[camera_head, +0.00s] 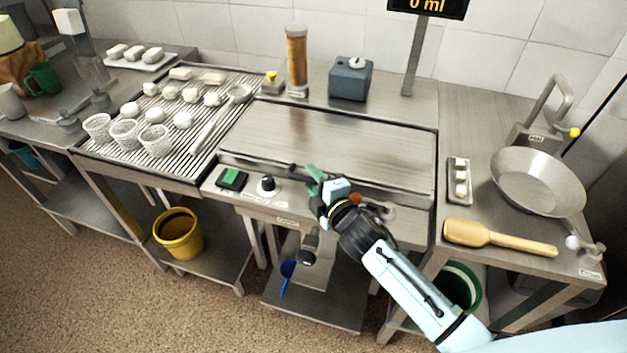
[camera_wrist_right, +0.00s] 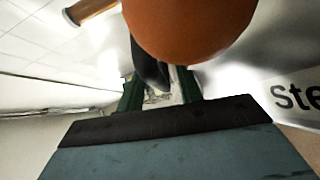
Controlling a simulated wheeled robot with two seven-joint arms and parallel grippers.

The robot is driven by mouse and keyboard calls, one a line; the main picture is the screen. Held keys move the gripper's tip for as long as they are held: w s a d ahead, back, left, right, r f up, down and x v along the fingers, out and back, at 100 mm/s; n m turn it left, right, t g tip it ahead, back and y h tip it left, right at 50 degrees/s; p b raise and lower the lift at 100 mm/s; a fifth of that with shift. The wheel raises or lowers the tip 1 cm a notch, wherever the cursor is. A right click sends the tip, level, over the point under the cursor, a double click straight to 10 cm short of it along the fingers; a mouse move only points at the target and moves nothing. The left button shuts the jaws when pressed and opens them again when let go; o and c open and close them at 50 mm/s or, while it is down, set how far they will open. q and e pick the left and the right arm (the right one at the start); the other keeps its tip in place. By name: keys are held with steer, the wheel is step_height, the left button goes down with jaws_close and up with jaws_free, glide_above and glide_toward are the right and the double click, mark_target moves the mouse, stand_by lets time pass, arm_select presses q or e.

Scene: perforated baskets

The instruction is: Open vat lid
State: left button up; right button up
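The vat's flat steel lid (camera_head: 340,140) lies level and closed in the middle of the counter in the head view. A dark handle end (camera_head: 298,168) shows at its front edge, partly hidden by my right gripper. My right gripper (camera_head: 315,180) has green fingers and is at this front edge, beside the handle. In the right wrist view its fingers (camera_wrist_right: 160,92) stand apart, with a dark bar (camera_wrist_right: 150,65) seen between them; I cannot tell whether they touch it. My left gripper is not in view.
A big orange round thing (camera_wrist_right: 190,25) is close to the wrist camera. A black knob (camera_head: 267,186) and green switch (camera_head: 232,178) are left of the gripper. A blue-grey box (camera_head: 350,78) and orange cylinder (camera_head: 297,62) stand behind the lid. A pan (camera_head: 538,180) is right.

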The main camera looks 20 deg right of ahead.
steer(key=shift+w, duration=0.2)
jaws_close()
stand_by(0.3)
